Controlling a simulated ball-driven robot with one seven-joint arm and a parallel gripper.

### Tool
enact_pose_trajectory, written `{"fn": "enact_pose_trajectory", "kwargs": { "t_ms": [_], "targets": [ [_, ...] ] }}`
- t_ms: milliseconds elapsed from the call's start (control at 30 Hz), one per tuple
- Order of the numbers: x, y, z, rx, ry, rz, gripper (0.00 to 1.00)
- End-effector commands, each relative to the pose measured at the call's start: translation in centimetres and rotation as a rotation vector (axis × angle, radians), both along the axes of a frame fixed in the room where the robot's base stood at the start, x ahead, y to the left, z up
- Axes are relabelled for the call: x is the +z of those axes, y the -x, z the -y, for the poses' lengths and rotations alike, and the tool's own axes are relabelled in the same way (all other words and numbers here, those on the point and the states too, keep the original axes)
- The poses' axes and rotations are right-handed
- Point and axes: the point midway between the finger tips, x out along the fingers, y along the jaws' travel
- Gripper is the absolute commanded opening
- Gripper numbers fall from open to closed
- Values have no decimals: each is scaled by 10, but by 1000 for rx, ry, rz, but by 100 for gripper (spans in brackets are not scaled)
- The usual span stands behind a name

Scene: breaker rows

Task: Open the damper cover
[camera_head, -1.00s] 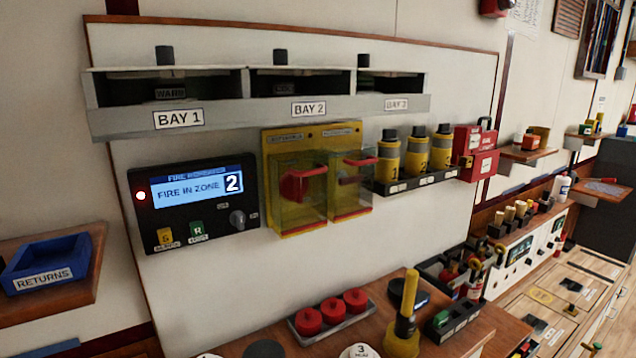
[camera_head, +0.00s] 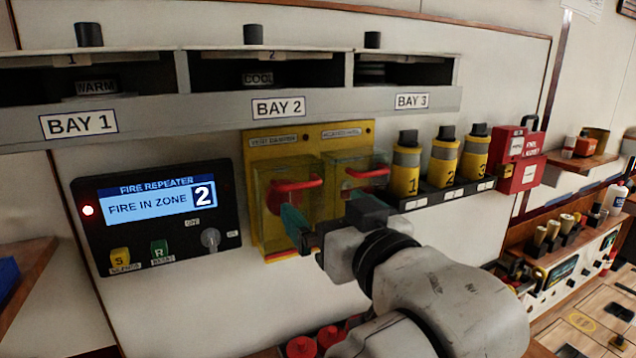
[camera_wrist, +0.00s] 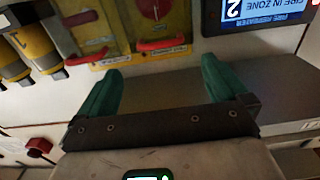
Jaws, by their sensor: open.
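The damper cover (camera_head: 283,215) is the left of two clear yellowish covers on a yellow wall plate, with a red handle (camera_head: 297,184) across its top. It looks shut. The upside-down wrist view shows this handle (camera_wrist: 158,44) ahead, roughly between the fingertips. My gripper (camera_head: 298,222) is open and empty, with teal fingers (camera_wrist: 160,70). In the head view it overlaps the lower right of the damper cover. The wrist view shows a gap between the fingertips and the handle. My arm hides the lower part of the right cover.
The right cover (camera_head: 355,172) with its red handle is close beside. The fire repeater panel (camera_head: 157,215) is to the left. Yellow canisters (camera_head: 445,160) stand to the right. The bay shelf (camera_head: 225,110) juts out above. Red knobs (camera_head: 302,347) are below.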

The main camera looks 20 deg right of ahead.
Motion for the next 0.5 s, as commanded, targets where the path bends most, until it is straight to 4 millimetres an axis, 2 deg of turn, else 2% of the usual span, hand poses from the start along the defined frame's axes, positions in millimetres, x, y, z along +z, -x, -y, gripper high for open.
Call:
{"fn": "enact_pose_trajectory", "kwargs": {
  "t_ms": [300, 500],
  "targets": [
    [1, -55, 1, -2, 1, -6, 100],
    [0, -85, 1, -1, 0, -5, 100]
  ]
}}
